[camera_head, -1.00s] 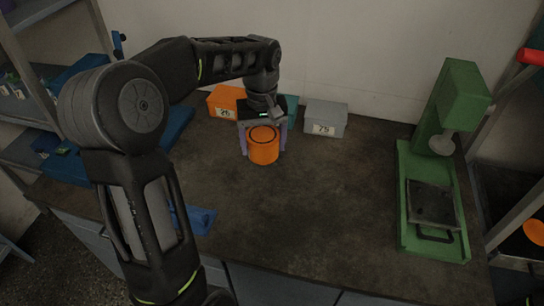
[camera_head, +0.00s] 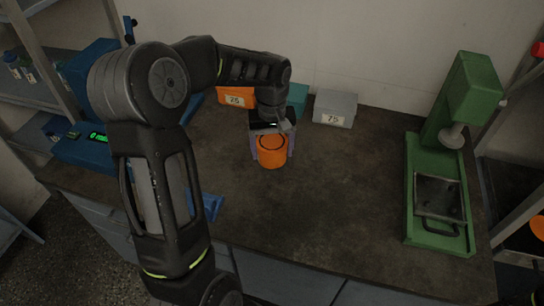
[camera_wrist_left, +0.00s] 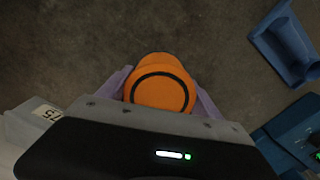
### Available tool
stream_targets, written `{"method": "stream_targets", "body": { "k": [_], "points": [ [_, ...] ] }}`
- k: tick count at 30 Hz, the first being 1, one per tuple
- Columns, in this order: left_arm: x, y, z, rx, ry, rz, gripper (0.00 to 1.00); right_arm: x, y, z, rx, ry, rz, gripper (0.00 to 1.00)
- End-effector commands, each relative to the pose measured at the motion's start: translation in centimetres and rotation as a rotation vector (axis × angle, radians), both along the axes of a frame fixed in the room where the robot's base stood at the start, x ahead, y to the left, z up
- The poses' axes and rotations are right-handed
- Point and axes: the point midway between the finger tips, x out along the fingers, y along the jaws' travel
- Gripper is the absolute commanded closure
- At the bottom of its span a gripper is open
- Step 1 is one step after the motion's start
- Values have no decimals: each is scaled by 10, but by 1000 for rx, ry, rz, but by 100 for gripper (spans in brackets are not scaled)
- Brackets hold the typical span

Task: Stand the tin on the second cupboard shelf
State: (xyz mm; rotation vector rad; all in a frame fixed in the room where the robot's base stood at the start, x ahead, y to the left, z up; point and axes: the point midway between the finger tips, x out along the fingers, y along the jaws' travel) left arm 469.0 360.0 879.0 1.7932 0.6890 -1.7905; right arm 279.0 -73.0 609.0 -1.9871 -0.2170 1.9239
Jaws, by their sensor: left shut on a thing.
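The tin is an orange cylinder with a dark ring on its top (camera_head: 272,153). It is upright near the back middle of the bench in the head view. My left gripper (camera_head: 272,143) reaches down over it, with one pale purple finger on each side, shut on it. In the left wrist view the tin (camera_wrist_left: 160,88) sits between the two fingers. I cannot tell whether its base touches the bench. My right gripper is not in view. A shelf unit (camera_head: 62,60) stands at the left edge, partly hidden; I cannot tell whether it is the cupboard.
Orange, teal (camera_head: 297,97) and grey (camera_head: 335,108) boxes stand along the wall behind the tin. A green press (camera_head: 440,190) stands at the right. A blue device (camera_head: 85,150) and a blue scoop-like piece (camera_head: 208,205) lie left. The bench's middle (camera_head: 340,190) is clear.

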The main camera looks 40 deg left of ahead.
Motion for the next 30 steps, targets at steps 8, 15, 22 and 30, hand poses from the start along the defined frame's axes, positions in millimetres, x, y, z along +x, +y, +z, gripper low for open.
{"method": "stream_targets", "body": {
  "k": [8, 15, 22, 30],
  "points": [
    [-1, 0, -33, -1, 4, 0, 72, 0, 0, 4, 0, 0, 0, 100],
    [0, 0, -35, -1, 1, 0, 72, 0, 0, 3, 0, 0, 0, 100],
    [0, 0, -38, 0, 1, 0, 20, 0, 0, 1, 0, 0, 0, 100],
    [-1, 0, -38, 0, 1, 0, 4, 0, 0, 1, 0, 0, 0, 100]
  ]
}}
